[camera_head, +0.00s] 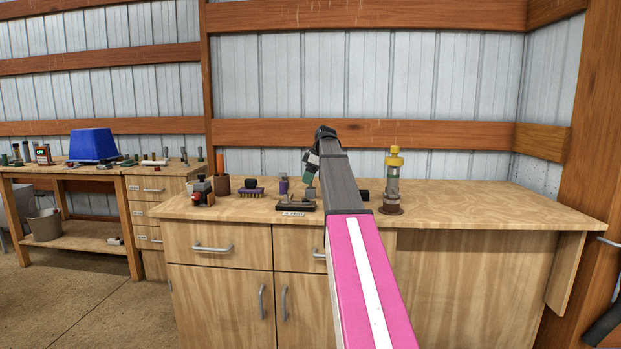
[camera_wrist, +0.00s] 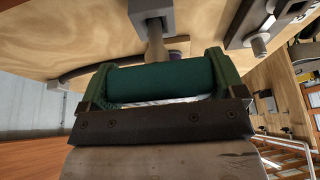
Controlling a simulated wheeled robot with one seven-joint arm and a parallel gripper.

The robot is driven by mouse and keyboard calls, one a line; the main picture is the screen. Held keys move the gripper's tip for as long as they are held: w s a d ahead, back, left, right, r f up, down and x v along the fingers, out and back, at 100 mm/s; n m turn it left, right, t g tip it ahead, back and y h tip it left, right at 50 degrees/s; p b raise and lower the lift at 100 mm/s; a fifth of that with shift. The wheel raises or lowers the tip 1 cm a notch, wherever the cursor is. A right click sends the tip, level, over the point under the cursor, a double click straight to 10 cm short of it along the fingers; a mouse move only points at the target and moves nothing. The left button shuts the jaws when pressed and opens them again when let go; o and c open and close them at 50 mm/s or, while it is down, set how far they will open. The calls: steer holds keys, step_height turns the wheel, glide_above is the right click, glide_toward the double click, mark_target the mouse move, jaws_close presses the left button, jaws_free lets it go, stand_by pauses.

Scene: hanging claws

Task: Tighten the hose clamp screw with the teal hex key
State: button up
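My gripper (camera_head: 309,174) hangs fingers-down over the bench, above a dark block near its left-middle. In the wrist view a dark teal-green cylinder (camera_wrist: 163,74) lies crosswise between two green brackets. I cannot tell whether it is a tool handle or part of my gripper. A pale stem leads past it to a grey block (camera_wrist: 152,14). Whether the fingers are open or shut is unclear. A yellow-topped upright post (camera_head: 393,178) on a round brown base stands to the right of my arm, apart from my gripper. The clamp screw cannot be made out.
The dark block (camera_head: 295,206) has a label in front. A purple bottle (camera_head: 283,186), a brush (camera_head: 250,190), a brown cup (camera_head: 221,185) and a red-and-dark device (camera_head: 201,192) stand on the wooden bench (camera_head: 480,208). The bench is clear right of the post. My arm hides its middle.

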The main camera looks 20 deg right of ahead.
steer(key=shift+c, duration=0.9)
steer(key=shift+r, duration=0.15)
steer(key=shift+r, duration=0.65)
step_height(320, 180, up, 3)
steer(key=shift+w+f, duration=0.1)
steer(key=shift+f, duration=0.1)
steer(key=s+a+r, duration=0.5)
steer(key=a+r, duration=0.2)
steer(key=a, duration=0.3)
steer(key=shift+a, duration=0.25)
steer(key=shift+s, duration=0.1)
